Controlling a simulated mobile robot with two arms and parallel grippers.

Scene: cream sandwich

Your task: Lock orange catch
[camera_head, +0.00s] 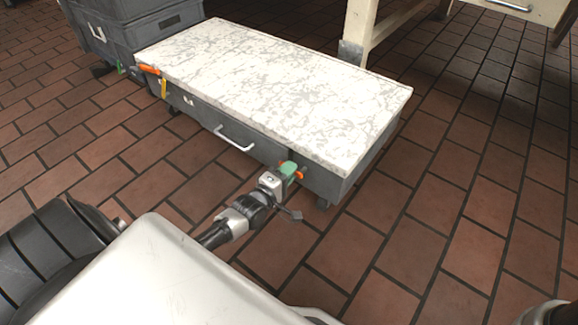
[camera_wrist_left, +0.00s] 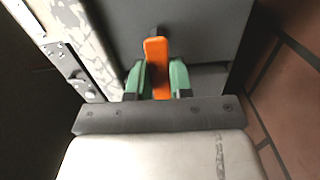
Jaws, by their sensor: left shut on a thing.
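The orange catch (camera_head: 299,175) is on the front side of a low dark grey box (camera_head: 325,181), near its right end. In the left wrist view the catch (camera_wrist_left: 156,52) is a flat orange bar standing lengthwise between two green fingertips. My left gripper (camera_head: 288,170) is at the box front, shut on the catch; its fingers also show in the left wrist view (camera_wrist_left: 157,82). The fingers hide the lower sides of the catch. My right gripper is not in view.
A marbled white slab (camera_head: 270,85) covers the box. A handle (camera_head: 234,139) sits mid-front. Another orange part (camera_head: 150,69) and a yellow piece (camera_head: 163,88) are at its left end. Grey crates (camera_head: 150,35) stand behind left; a table leg (camera_head: 358,30) stands behind. Brick floor right is clear.

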